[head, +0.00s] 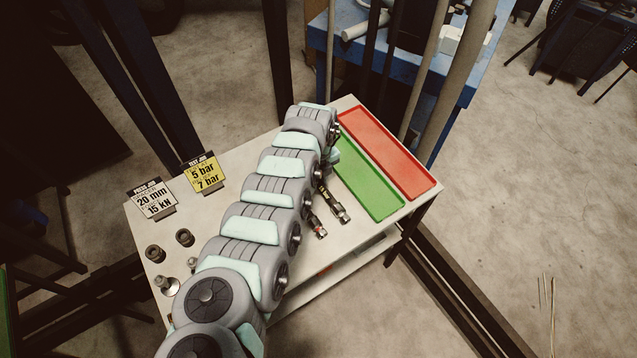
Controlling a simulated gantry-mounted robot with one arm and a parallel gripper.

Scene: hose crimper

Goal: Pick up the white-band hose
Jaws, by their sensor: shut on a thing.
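My arm reaches across the white table (230,150). My gripper (331,158) is at its far end, left of the green tray, mostly hidden by my wrist. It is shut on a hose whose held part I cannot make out. Two dark hoses with metal end fittings show just below the gripper: one on the left (318,227) and one on the right (338,210). Their upper parts are hidden by my arm. I cannot see a white band on either, so I cannot tell which is the white-band hose or which one is held.
A green tray (400,212) and a red tray (431,185) lie on the table's right side. A white sign (153,198) and a yellow sign (204,173) stand at the left. Dark round parts (184,237) sit near the left edge. Dark posts rise behind the table.

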